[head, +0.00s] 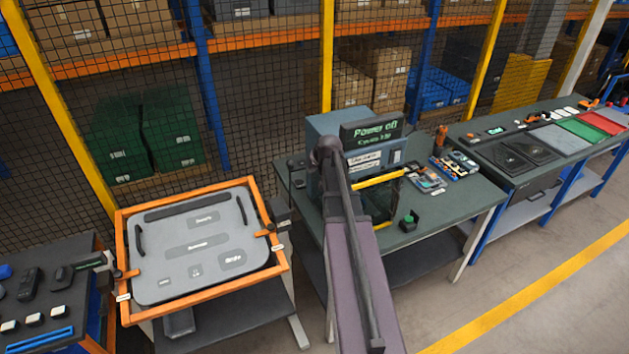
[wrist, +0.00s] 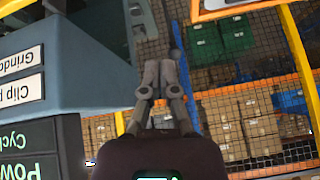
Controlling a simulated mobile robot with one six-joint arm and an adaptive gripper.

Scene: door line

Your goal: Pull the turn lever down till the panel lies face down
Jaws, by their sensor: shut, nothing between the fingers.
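The grey panel (head: 172,221) sits in an orange frame (head: 122,250) at the left of the head view. Its labelled face and two dark side handles show, so it lies face up. A dark fitting (head: 279,209) is at the frame's right side; I cannot make out a lever arm there. In the wrist view a corner of the orange frame (wrist: 226,12) shows at the top. The head view does not show the fingers clearly.
A blue-grey machine with a green display (head: 371,129) stands on the middle bench, close beside my arm; its housing (wrist: 95,65) fills the wrist view's left side. A mesh fence (head: 262,95) runs behind. Another bench (head: 45,285) with small tools stands at the left.

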